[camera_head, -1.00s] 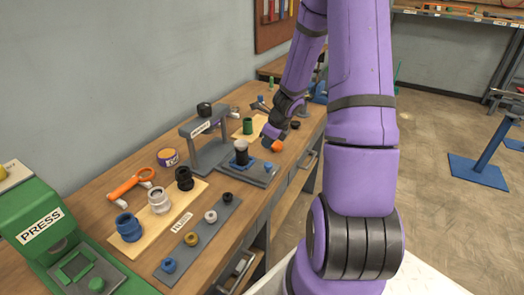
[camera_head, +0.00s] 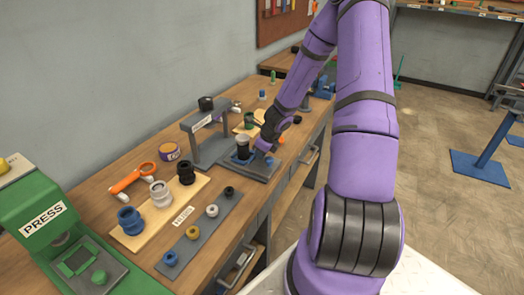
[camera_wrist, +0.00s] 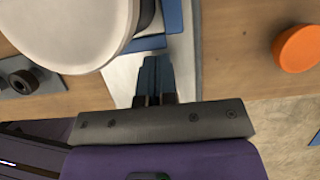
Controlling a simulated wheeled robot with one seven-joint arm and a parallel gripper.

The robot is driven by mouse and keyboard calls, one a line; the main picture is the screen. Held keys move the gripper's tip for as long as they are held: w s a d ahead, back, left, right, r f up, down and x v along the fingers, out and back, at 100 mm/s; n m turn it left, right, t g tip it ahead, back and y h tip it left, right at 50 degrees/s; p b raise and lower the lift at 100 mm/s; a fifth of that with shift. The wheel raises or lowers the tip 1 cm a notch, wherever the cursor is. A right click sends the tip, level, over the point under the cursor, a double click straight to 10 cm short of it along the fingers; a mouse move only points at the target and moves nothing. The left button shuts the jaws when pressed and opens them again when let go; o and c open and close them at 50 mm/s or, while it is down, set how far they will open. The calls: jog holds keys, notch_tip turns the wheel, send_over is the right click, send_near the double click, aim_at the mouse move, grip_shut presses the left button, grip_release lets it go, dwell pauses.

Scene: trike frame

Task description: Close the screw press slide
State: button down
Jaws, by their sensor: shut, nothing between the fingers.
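The screw press (camera_head: 203,130) is a grey frame with a white label and a black knob on top. Its grey slide (camera_head: 262,178) sticks out to the right of the frame, bearing a dark cylinder with a pale top (camera_head: 242,148) and blue blocks. My gripper (camera_head: 264,149) is low beside the cylinder, at the slide's outer side. In the wrist view my gripper (camera_wrist: 155,75) is shut with nothing in it, its fingers over the slide (camera_wrist: 183,75), next to a blue block. The pale cylinder top (camera_wrist: 70,30) fills the upper left. Whether the fingers touch the slide is unclear.
An orange knob (camera_wrist: 297,48) lies to the right of my fingers in the wrist view. A green press (camera_head: 45,220) stands at the front left. A board with rings (camera_head: 200,230) and an orange-handled tool (camera_head: 130,182) lie between.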

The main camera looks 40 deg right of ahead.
jog(key=shift+w, duration=0.1)
dwell(0.3)
jog(key=shift+w+a, duration=0.45)
jog(key=shift+w, duration=0.75)
jog(key=shift+w+a, duration=0.4)
jog(key=shift+w, duration=0.85)
jog(key=shift+w+a, duration=0.45)
jog(key=shift+w, duration=0.75)
